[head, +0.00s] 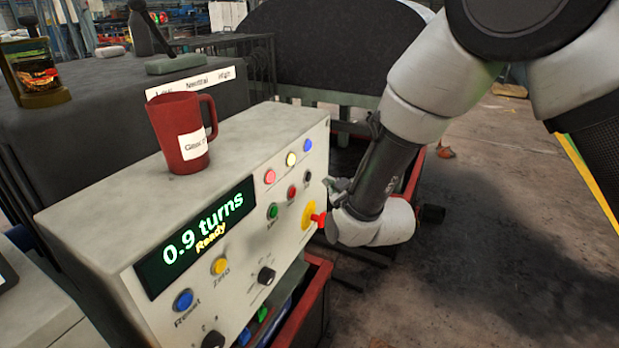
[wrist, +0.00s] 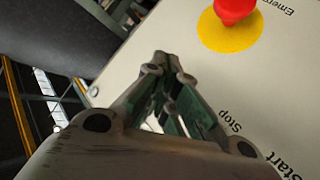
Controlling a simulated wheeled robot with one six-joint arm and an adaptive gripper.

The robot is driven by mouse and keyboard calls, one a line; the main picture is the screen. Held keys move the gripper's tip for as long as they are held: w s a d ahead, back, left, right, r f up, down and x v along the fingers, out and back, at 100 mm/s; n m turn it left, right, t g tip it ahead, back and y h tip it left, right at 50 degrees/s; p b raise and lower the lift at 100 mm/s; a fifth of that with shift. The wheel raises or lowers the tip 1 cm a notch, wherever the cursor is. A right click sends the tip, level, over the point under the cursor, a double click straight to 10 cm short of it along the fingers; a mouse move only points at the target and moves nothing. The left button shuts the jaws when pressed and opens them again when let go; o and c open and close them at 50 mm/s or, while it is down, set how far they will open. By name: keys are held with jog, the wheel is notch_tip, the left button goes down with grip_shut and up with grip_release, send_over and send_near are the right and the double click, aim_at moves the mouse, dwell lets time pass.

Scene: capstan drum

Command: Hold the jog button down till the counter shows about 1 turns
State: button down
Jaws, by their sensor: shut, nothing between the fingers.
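The control box (head: 235,155) has a display (head: 200,237) reading "0.9 turns" with "Ready" below it. On the panel are a green button (head: 272,211), a red button (head: 291,192) and a small black button (head: 307,177); I cannot read a jog label on any of them. My gripper (head: 333,187) is shut and empty, just right of the black button in the head view. In the wrist view the closed fingers (wrist: 163,62) are over the panel beside the "Stop" label and hide the part behind them. I see no clear contact with a button.
A red emergency knob on a yellow disc (head: 314,217) sits close below my gripper; it also shows in the wrist view (wrist: 235,12). A red mug (head: 180,135) stands on the box. Blue (head: 183,299) and yellow (head: 219,265) buttons and knobs are lower left. Floor is open at right.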

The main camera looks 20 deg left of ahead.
jog(key=shift+w+a, duration=0.1)
jog(key=shift+a, duration=1.05)
jog(key=shift+a, duration=0.15)
dwell(0.5)
jog(key=shift+a, duration=0.25)
jog(key=shift+a, duration=0.4)
dwell(1.0)
jog(key=shift+d, duration=0.8)
jog(key=d, duration=0.5)
jog(key=shift+s, duration=0.2)
